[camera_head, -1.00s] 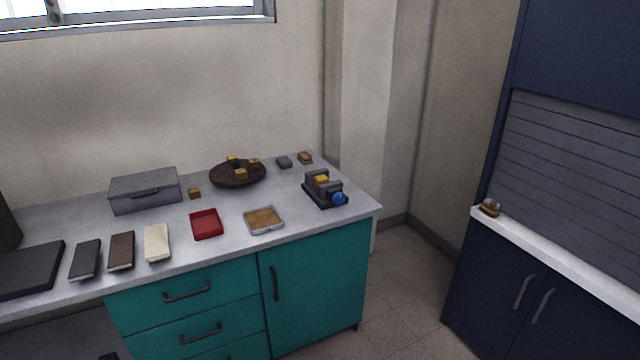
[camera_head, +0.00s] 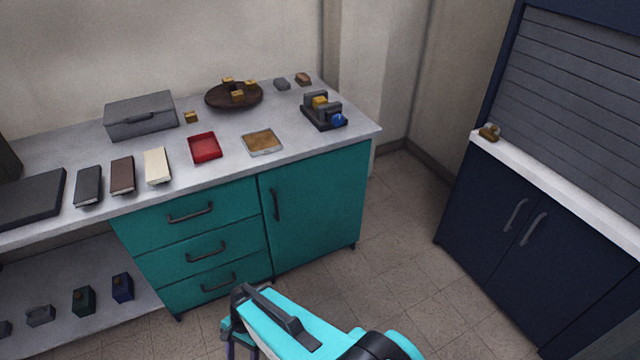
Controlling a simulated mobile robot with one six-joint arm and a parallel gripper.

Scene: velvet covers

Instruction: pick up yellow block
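Several small yellow blocks show on and around the counter. One yellow block (camera_head: 191,117) sits on the counter beside the grey box. Others, such as this yellow block (camera_head: 237,96), rest on a round dark brown dish (camera_head: 213,102). Another yellow block (camera_head: 320,101) sits in a dark vise-like device (camera_head: 331,124) with a blue knob. My gripper (camera_head: 238,345) is at the bottom of the view, in front of the teal drawers and apart from all the blocks. Its fingertips are cut off by the lower edge, so its opening is unclear.
The counter (camera_head: 225,175) also holds a grey lidded box (camera_head: 140,115), a red tray (camera_head: 204,148), a tan-filled tray (camera_head: 262,142) and several books. A lower shelf (camera_head: 60,275) holds small items. A navy cabinet (camera_head: 520,220) stands right. Floor between is clear.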

